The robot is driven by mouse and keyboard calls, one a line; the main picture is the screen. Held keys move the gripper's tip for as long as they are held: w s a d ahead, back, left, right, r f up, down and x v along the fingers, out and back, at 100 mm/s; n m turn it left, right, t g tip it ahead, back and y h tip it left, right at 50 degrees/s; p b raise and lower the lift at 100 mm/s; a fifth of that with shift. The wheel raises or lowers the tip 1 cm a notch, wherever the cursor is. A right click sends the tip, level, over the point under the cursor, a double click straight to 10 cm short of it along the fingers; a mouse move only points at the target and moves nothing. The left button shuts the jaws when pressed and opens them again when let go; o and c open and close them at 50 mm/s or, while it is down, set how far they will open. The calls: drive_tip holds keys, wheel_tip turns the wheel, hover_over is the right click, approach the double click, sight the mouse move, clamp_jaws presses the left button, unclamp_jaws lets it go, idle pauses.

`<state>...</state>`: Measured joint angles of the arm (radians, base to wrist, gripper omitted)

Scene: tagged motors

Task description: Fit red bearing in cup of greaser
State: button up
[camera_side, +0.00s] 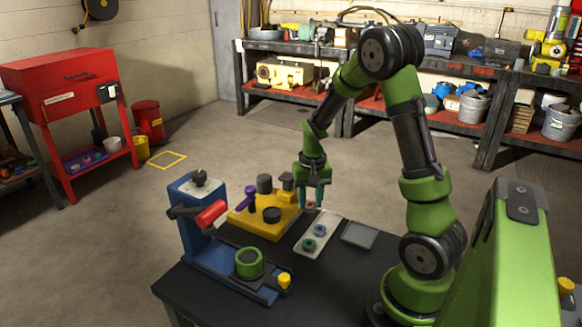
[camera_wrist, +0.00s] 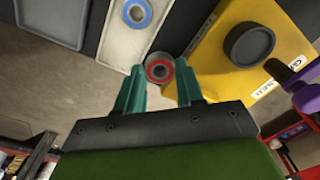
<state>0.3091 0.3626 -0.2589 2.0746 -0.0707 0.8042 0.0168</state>
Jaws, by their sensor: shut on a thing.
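In the side view my gripper (camera_side: 314,197) points down over the far end of the pale tray and is shut on this bearing, which is mostly hidden there. A yellow unit (camera_side: 249,226) with a dark round cup (camera_side: 271,215) and a purple handle (camera_side: 245,198) stands left of my gripper; it appears to be the greaser. Its yellow body (camera_wrist: 210,72), with a partly readable label, and dark cup (camera_wrist: 249,44) show right in the wrist view.
The pale tray (camera_side: 327,226) holds a blue bearing (camera_side: 320,230) and a green one (camera_side: 309,245). A blue press (camera_side: 197,240) with a red-gripped lever and a green ring (camera_side: 249,263) stands left. A grey flat plate (camera_side: 359,236) lies right of the tray.

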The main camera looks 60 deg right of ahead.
drive_tip(key=w+a+r+n, duration=0.1)
drive_tip(key=w+a, duration=0.1)
drive_tip(key=w+a+r+n, duration=0.1)
drive_tip(key=w+a+r, duration=0.1)
drive_tip(key=w, duration=0.1)
drive_tip(key=w+a+r+n, duration=0.1)
drive_tip(key=w+a+r, duration=0.1)
drive_tip(key=w, duration=0.1)
drive_tip(key=shift+a+r+n, duration=0.25)
drive_tip(key=shift+a+n, duration=0.15)
drive_tip(key=shift+a+r, duration=0.1)
drive_tip(key=shift+r, duration=0.2)
drive_tip(key=shift+s+f, duration=0.1)
drive_tip(key=shift+f, duration=1.75)
drive_tip(key=shift+f, duration=0.8)
drive_tip(key=o, duration=1)
drive_tip(key=shift+r, duration=0.1)
